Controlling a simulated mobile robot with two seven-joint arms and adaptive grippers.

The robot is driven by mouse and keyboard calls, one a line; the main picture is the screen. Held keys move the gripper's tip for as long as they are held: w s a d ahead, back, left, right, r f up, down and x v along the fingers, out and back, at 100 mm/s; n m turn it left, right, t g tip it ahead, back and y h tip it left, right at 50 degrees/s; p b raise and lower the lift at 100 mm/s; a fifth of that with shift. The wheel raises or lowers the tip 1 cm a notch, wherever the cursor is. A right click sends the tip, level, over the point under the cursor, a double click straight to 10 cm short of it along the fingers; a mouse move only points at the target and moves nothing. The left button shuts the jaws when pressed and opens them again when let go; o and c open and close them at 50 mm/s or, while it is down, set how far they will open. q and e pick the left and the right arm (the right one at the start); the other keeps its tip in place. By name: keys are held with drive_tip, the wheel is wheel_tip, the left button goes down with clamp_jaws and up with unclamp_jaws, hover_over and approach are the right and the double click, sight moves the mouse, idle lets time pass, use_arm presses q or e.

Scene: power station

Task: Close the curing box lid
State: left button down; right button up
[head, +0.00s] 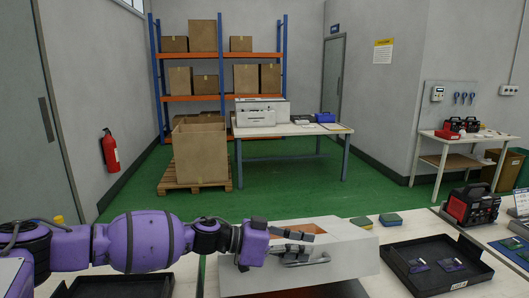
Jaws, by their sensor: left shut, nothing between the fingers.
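The curing box (345,262) is a pale grey-white box on the near worktable, at the bottom middle of the head view. Its top shows an opening with an orange-brown interior (322,224), so it does not look fully covered. How the lid sits is hard to tell, as my left gripper hides part of the box. My left gripper (303,247) reaches in from the left over the box, by the handle. It is shut and empty; I cannot tell whether it touches the box. My right gripper is out of view.
A black tray (476,270) with small dark parts lies right of the box. Another dark tray (85,287) is at lower left. Sponge-like pads (390,220) lie behind the box. A red-black device (472,206) stands at right. Green floor separates the far table (290,130).

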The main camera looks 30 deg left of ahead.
use_arm(q)
drive_tip(key=s+d+f+m, duration=0.1)
drive_tip(key=s+d+f, duration=0.1)
drive_tip(key=f, duration=0.4)
drive_tip(key=s+d+f+m, duration=0.1)
drive_tip(key=s+d+f, duration=0.1)
drive_tip(key=f, duration=0.5)
drive_tip(key=shift+s+d+f+t+y, duration=0.25)
drive_tip(key=shift+s+d+t+y, duration=0.05)
drive_tip(key=shift+s, duration=0.55)
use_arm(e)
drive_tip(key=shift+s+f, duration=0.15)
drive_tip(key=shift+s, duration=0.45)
